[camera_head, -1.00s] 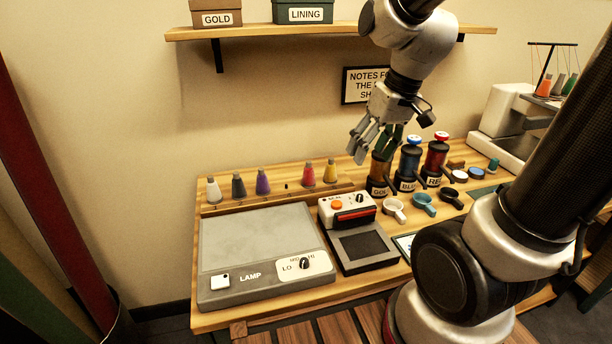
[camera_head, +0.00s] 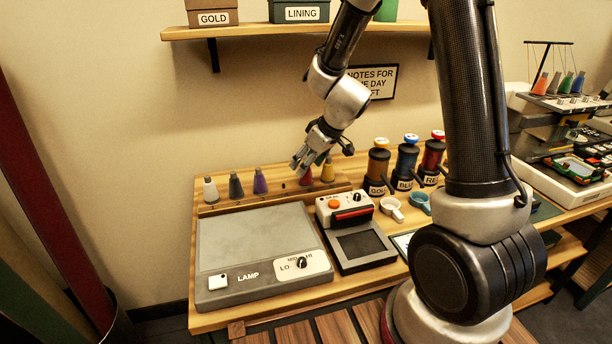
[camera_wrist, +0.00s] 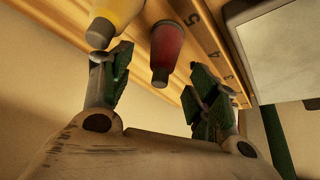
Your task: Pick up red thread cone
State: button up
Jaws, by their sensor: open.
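The red thread cone (camera_head: 305,177) stands in the wooden rack at the back of the table, partly hidden behind my gripper (camera_head: 306,165) in the head view. In the wrist view the red cone (camera_wrist: 167,50) shows ahead, between my two open fingers (camera_wrist: 160,88) and apart from both. A yellow cone (camera_wrist: 113,18) is close by the left finger in the wrist view; whether they touch I cannot tell. My gripper is open and empty.
Purple (camera_head: 260,181), dark grey (camera_head: 235,186) and white (camera_head: 210,190) cones stand left along the rack. The grey lamp box (camera_head: 250,240) lies in front. Right are the orange-button device (camera_head: 345,208) and the gold spool (camera_head: 378,165). The shelf (camera_head: 290,30) is above.

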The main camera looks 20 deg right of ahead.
jog(key=x, duration=0.5)
jog(key=c, duration=1.1)
